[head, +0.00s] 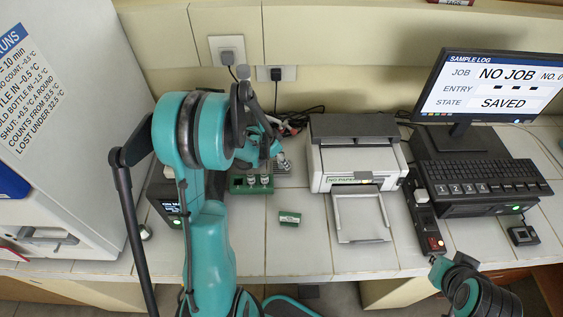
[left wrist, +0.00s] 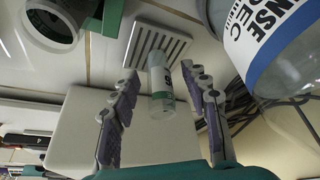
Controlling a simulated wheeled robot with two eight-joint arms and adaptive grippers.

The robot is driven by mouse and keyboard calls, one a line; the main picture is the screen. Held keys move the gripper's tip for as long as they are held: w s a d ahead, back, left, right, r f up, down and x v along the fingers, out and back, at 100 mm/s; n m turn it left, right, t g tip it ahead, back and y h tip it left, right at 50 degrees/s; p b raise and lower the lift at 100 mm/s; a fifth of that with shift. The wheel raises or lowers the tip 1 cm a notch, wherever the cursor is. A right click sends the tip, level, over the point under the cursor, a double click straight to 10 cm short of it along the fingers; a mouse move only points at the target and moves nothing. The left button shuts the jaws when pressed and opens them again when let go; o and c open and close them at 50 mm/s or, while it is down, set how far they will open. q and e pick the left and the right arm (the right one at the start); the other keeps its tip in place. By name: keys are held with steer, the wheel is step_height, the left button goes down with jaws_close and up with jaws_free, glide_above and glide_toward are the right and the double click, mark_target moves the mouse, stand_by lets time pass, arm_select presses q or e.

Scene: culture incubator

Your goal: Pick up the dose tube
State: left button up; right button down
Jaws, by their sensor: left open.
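In the left wrist view a small translucent tube (left wrist: 160,85) with a pale end and a printed label sits between my left gripper's open fingers (left wrist: 162,108). Gaps show on both sides of it. Its label is too small to read, so I cannot tell that it is the dose tube. In the head view my left gripper (head: 268,150) is over the back of a green rack (head: 250,187), largely hidden by my own arm. Small pale-capped tubes (head: 264,179) stand in the rack.
A large labelled bottle (left wrist: 270,45) is close to the right finger in the wrist view, near a slotted grille (left wrist: 157,45). A printer (head: 355,150) stands right of the rack. A small green block (head: 290,218) lies in front on otherwise clear counter.

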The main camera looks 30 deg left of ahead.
arm_select(q)
steer(key=shift+f, duration=0.1)
steer(key=c, duration=1)
jaws_close()
steer(key=shift+r+p, duration=0.4)
steer(key=shift+r, duration=0.35)
steer(key=s+d, duration=0.1)
steer(key=s, duration=0.1)
steer(key=s+d, duration=0.1)
steer(key=s, duration=0.1)
steer(key=s+d, duration=0.2)
steer(key=shift+s+d+f+p, duration=0.1)
steer(key=shift+s+p, duration=0.2)
step_height(320, 180, up, 14)
steer(key=p, duration=0.4)
steer(key=shift+f, duration=0.15)
